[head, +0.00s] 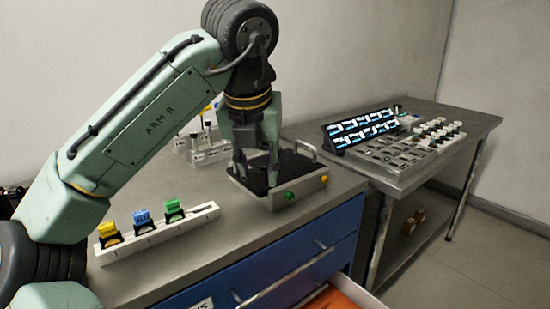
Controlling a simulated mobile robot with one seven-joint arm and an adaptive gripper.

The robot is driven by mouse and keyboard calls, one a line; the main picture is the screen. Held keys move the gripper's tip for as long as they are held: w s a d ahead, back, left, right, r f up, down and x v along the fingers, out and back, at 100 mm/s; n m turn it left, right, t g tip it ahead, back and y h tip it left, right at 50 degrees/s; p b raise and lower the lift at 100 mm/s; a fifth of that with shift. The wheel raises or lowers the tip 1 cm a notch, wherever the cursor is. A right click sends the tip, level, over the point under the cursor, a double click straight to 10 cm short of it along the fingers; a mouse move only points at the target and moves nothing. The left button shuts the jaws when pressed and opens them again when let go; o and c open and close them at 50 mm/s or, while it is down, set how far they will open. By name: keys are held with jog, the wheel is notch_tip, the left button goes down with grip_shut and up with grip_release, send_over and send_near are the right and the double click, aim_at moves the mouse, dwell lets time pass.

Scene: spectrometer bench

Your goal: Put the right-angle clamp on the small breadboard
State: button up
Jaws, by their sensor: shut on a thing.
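My gripper (256,172) points down over the black-topped tray-like board with metal sides (268,200), which I take for the small breadboard. It stands near the front right corner of the grey bench top. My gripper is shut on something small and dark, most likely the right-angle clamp. The held thing is mostly hidden by the fingers and blends into the black surface. I cannot tell whether it touches the board.
A white rack (160,232) with yellow, blue and green pieces lies at the front left. White holders (205,150) stand behind my arm. A blue drawer (300,270) is below, with an open drawer (340,298) under it. A side table (480,122) carries trays and a lit panel.

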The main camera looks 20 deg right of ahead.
jog(key=p, duration=0.4)
send_near(286, 169)
jog(key=shift+w+f, duration=0.55)
jog(key=shift+f, duration=0.25)
jog(key=x, duration=0.3)
jog(key=shift+d+f+p, duration=0.15)
jog(key=shift+f+p, duration=0.05)
jog(key=shift+p, duration=0.15)
jog(key=shift+f, duration=0.25)
jog(key=shift+f, duration=0.1)
jog(key=o, duration=1.1)
jog(key=b+v, duration=0.1)
jog(key=v, duration=1.1)
